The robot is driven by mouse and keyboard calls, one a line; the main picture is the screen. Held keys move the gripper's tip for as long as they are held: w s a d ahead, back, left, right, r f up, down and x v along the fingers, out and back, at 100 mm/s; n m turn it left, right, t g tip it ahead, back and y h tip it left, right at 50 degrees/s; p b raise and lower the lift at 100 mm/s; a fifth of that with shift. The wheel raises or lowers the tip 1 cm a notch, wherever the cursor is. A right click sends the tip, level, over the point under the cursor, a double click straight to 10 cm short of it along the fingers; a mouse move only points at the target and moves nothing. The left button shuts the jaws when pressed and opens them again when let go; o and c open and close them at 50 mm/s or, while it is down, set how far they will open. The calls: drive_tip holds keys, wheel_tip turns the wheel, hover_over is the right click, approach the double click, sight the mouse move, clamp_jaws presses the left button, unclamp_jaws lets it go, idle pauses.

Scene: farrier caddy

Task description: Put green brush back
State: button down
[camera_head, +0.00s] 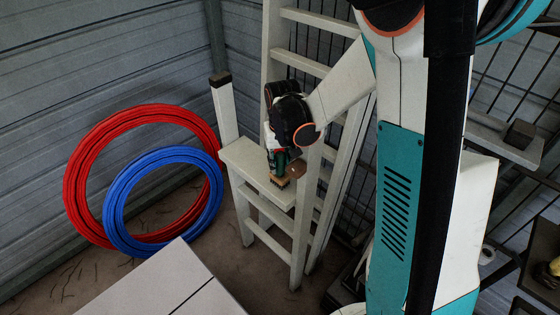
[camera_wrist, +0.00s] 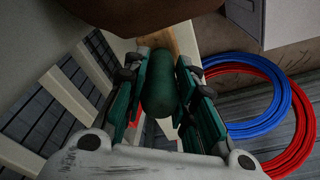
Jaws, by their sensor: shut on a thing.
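The green brush has a rounded green handle (camera_wrist: 160,88) and a pale wooden part (camera_wrist: 180,40) beyond it in the wrist view. My gripper (camera_wrist: 166,62) is shut on the green handle, with one finger on each side. In the head view my gripper (camera_head: 279,160) points down over a white step of a stand (camera_head: 240,155). The brush's tan wooden part (camera_head: 280,182) shows just below the fingers, at the step's front edge. I cannot tell whether it touches the step. The handle is mostly hidden by the fingers there.
A brown rounded thing (camera_head: 296,168) is close beside the gripper; a large brown surface (camera_wrist: 140,12) fills the wrist view's top edge. A white ladder (camera_head: 275,50) stands behind. Red (camera_head: 85,150) and blue (camera_head: 115,205) hose coils lean at left. A white box top (camera_head: 165,280) is in front.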

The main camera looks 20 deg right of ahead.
drive_tip(key=shift+f, duration=0.3)
drive_tip(key=c, duration=1.2)
unclamp_jaws()
drive_tip(key=r, duration=0.4)
drive_tip(key=s+r, duration=0.1)
drive_tip(key=r, duration=0.7)
drive_tip(key=shift+s+a, duration=0.15)
drive_tip(key=shift+s, duration=0.1)
drive_tip(key=shift+f, duration=0.1)
